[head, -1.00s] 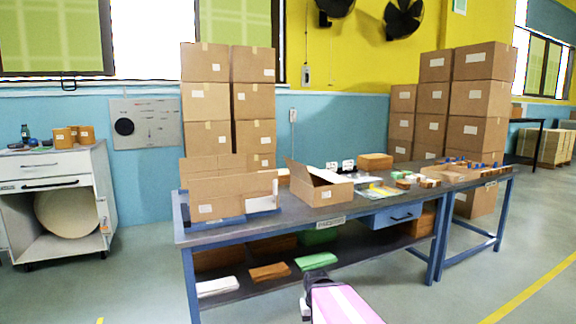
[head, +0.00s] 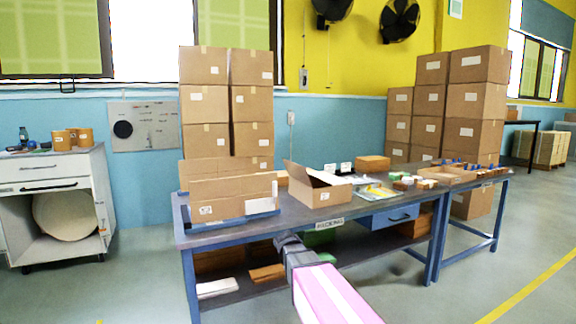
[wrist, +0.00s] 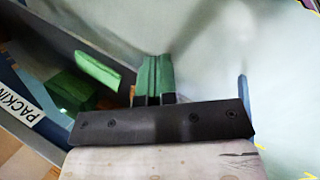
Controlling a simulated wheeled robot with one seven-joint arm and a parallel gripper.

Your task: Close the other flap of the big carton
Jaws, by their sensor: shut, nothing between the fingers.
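I cannot tell for sure which is the big carton. My gripper (head: 286,240) is at the table's front edge, below and in front of the cartons, touching neither. In the wrist view its fingers (wrist: 153,98) are together and empty; no carton shows clearly there.
The packing table (head: 270,232) has small goods and trays toward its right. Its lower shelf (head: 240,290) holds folded items. Stacked boxes (head: 228,100) stand behind the table. A white cabinet (head: 50,175) is at the left. Floor in front is clear.

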